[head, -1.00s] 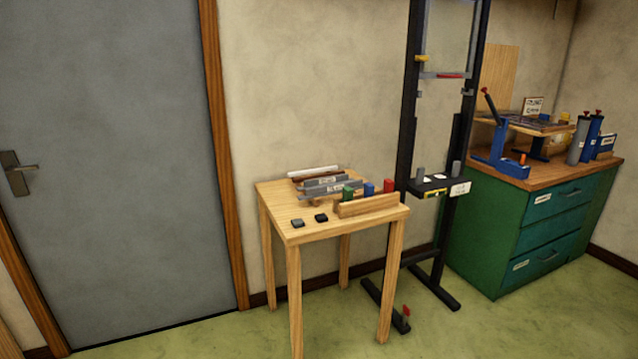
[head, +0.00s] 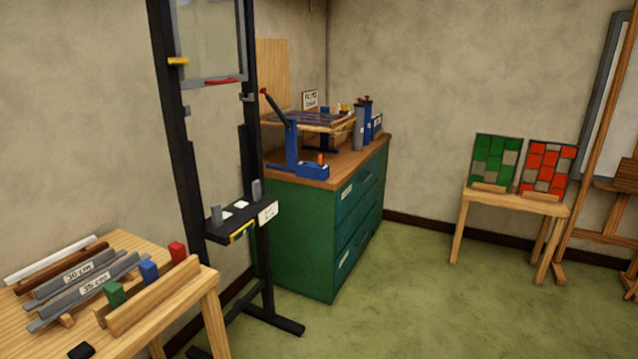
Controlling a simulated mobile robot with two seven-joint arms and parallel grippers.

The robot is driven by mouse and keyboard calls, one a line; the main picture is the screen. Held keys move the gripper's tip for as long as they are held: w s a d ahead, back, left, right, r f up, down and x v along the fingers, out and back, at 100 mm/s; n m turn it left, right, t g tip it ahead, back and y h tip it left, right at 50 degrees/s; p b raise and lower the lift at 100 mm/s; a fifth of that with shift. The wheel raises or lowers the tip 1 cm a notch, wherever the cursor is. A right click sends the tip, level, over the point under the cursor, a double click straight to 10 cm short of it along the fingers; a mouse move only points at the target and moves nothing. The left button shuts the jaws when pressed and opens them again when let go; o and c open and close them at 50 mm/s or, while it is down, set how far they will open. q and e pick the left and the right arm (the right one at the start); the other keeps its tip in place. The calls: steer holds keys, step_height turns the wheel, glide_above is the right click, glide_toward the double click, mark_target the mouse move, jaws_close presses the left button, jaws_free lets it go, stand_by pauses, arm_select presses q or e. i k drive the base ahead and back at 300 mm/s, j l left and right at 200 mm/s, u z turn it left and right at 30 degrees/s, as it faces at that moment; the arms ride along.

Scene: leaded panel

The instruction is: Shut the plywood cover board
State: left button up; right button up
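A plain plywood board (head: 273,72) stands upright against the wall behind the green cabinet's top, and I take it to be the cover board. Its lower part is hidden behind the black stand and the raised work platform. A dark leaded panel (head: 308,117) lies on the wooden platform (head: 338,126) in front of the board. A blue clamp with a red-tipped lever (head: 278,108) stands at the platform's near left corner. How the board is joined at its bottom cannot be seen. Neither of my grippers is in view.
The green drawer cabinet (head: 308,235) stands against the wall. A black upright stand (head: 186,150) is left of it, partly blocking its near side. A wooden table (head: 190,318) with bars is at lower left. Green floor (head: 400,290) is clear right of the cabinet.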

mark_target(272, 54)
steer(key=i+l+z, duration=0.25)
steer(key=i, duration=0.5)
steer(key=i+j+z, duration=0.15)
steer(key=i+z, duration=0.15)
steer(key=i, duration=0.45)
steer(key=i+u, duration=0.2)
steer(key=i, duration=0.55)
steer(key=i+l+u, duration=0.15)
steer(key=i, duration=0.6)
